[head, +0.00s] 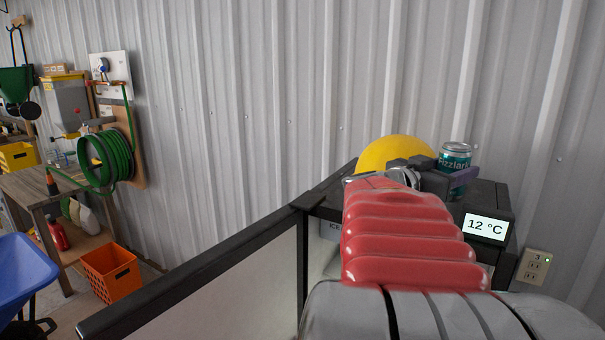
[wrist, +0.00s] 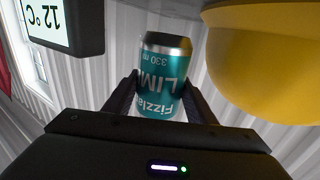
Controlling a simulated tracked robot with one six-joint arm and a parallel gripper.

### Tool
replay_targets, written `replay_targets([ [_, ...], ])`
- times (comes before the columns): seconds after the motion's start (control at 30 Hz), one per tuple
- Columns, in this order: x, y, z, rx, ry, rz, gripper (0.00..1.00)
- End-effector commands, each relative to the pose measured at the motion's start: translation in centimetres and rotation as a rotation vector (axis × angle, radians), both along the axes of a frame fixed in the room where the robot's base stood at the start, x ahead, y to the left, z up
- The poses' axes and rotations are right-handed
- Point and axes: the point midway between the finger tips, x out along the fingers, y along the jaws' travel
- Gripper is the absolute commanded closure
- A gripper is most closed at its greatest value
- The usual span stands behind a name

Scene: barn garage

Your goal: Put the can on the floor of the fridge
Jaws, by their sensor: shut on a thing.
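The can (head: 455,156) is teal with a silver rim and stands out at the far end of my arm. My gripper (head: 456,178) is shut on it, with a finger on each side of the can (wrist: 163,75) in the wrist view. The can appears upside down there, as does the display. The fridge (head: 491,196) is a dark unit against the wall with a 12 °C display. The can shows at the level of its top; I cannot tell whether it touches anything. My red and grey arm hides most of the fridge front and its inside floor.
A yellow hard hat or dome (head: 392,152) sits on the fridge top, close beside the gripper. A black-framed panel (head: 205,268), seemingly the open fridge door, stretches to the lower left. A workbench (head: 30,185), orange crate (head: 110,275) and blue wheelbarrow (head: 25,275) are further left.

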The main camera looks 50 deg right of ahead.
Motion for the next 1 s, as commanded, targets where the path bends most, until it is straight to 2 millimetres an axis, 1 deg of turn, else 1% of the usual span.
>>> replay_targets([
  [0.07,0.0,0.0,-0.3,0.0,0.002,0.0,0.81],
  [0.33,-0.1,0.0,-3.4,0.001,0.003,-0.001,0.81],
  [0.77,-0.1,0.0,-3.9,-0.001,0.0,-0.002,0.81],
  [0.8,-0.1,0.0,-4.0,0.0,0.001,-0.001,0.47],
  [0.9,-0.1,0.0,-3.9,0.0,0.001,-0.002,0.42],
  [1.0,-0.1,0.0,-3.9,0.0,0.001,-0.002,0.42],
])
